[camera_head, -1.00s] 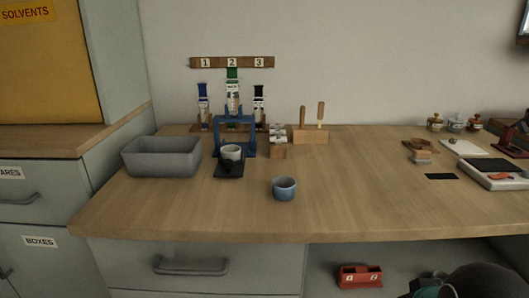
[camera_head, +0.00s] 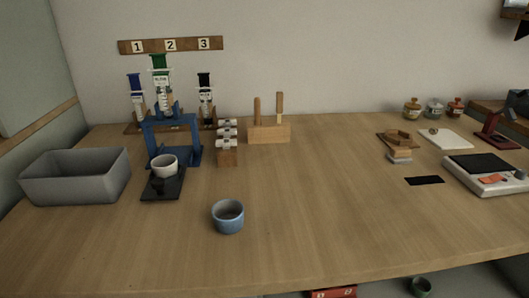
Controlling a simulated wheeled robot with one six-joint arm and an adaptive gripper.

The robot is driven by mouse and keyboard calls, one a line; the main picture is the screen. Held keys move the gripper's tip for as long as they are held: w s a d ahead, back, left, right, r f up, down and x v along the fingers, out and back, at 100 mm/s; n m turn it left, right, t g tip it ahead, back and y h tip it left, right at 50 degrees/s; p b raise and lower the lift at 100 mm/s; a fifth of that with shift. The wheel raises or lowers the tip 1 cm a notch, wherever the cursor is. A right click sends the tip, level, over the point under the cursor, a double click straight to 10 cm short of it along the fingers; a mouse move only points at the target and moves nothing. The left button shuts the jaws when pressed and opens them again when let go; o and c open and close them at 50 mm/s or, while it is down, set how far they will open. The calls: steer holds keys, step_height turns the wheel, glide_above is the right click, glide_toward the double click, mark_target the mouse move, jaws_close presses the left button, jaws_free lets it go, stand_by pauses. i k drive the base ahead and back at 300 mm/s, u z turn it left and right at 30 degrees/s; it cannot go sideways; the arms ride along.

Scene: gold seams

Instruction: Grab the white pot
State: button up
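A small white pot (camera_head: 164,162) stands upright on a black plate (camera_head: 163,187) in front of the blue frame (camera_head: 174,140), left of centre. Its rim and upper wall show clearly, and it looks empty from here. At the back right stands a small lidded jar (camera_head: 434,108) with a whitish body, between a yellowish jar (camera_head: 412,107) and a reddish jar (camera_head: 455,107). My gripper is not in view.
A grey bin (camera_head: 75,177) stands left of the white pot, and a blue cup (camera_head: 228,217) stands to its front right. Numbered syringes (camera_head: 158,85) rise behind it. A block with handles (camera_head: 269,133) and a scale (camera_head: 486,174) are farther right. The table's front middle is clear.

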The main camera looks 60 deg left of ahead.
mark_target(164, 165)
steer(key=z, duration=0.4)
steer(key=k, duration=0.85)
steer(key=u, duration=1.1)
